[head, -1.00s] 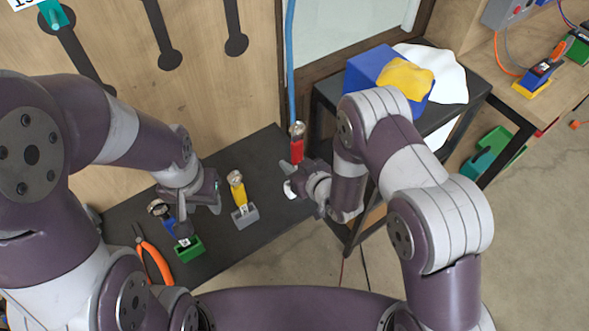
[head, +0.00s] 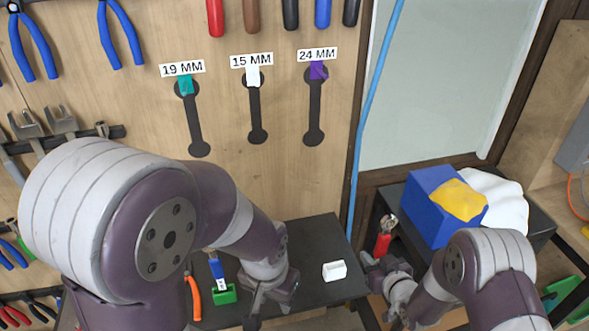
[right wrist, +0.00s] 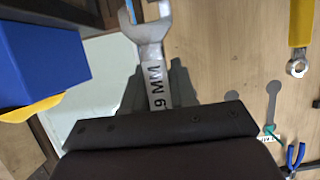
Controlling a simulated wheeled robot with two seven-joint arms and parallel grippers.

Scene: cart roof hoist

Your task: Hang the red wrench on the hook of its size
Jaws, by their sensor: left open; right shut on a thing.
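The red wrench (head: 384,243) is upright in my right gripper (head: 371,261), right of the bench, with its metal head up. In the right wrist view the wrench's shank (right wrist: 156,82) reads "9 MM"; any digit before the 9 is hidden. On the board are a teal hook (head: 186,85) under "19 MM", a white hook (head: 253,76) under "15 MM" and a purple hook (head: 318,71) under "24 MM", all bare. My left gripper (head: 262,308) is open, low over the bench's front.
The dark bench (head: 318,240) carries an empty white holder (head: 334,271), a blue wrench (head: 217,268) in a green holder (head: 223,295), and orange pliers (head: 194,297). A blue hose (head: 372,100) hangs right of the hooks. A blue box (head: 432,205) stands right.

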